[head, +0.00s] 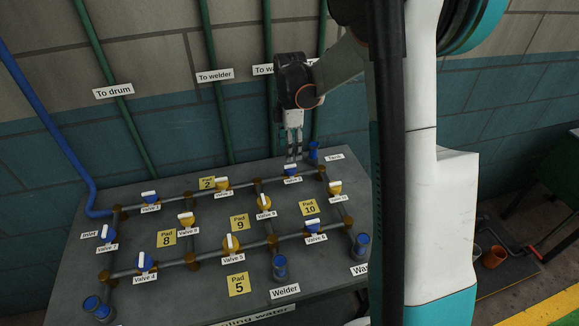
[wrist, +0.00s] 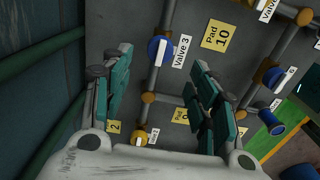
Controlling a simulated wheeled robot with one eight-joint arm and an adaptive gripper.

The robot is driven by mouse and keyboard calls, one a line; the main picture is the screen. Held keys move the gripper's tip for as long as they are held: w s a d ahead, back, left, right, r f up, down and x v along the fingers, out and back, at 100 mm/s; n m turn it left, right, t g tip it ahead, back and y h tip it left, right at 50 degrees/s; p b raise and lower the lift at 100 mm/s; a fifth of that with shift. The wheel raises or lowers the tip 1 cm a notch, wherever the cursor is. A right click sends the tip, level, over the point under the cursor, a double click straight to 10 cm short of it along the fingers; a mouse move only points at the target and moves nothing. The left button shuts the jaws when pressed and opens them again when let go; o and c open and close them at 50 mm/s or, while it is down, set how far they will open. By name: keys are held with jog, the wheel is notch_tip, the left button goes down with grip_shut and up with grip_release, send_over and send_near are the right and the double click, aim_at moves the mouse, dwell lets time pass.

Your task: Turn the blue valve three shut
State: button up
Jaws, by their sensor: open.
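Valve 3 (head: 291,172) is blue with a white handle and sits on the far pipe run of the table, near its right end. In the wrist view, valve 3 (wrist: 157,50) appears between and slightly beyond the fingertips, with its label beside it. The white handle seems to lie roughly along the pipe. My gripper (head: 294,156) points down just above valve 3, its fingers apart. In the wrist view, my gripper (wrist: 161,60) is open and empty. I cannot see any contact with the handle.
Yellow valve 2 (head: 222,186) is left of valve 3 on the same run. A blue upright fitting (head: 313,152) and the Tank sign (head: 334,156) stand close on the right. Green pipes (head: 216,80) rise along the wall behind. Other blue and yellow valves fill the pipe grid.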

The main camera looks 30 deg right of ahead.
aim_at(290, 165)
notch_tip(290, 165, down, 8)
jog(key=shift+r+b, duration=0.1)
jog(key=shift+b, duration=0.85)
jog(key=c, duration=1.1)
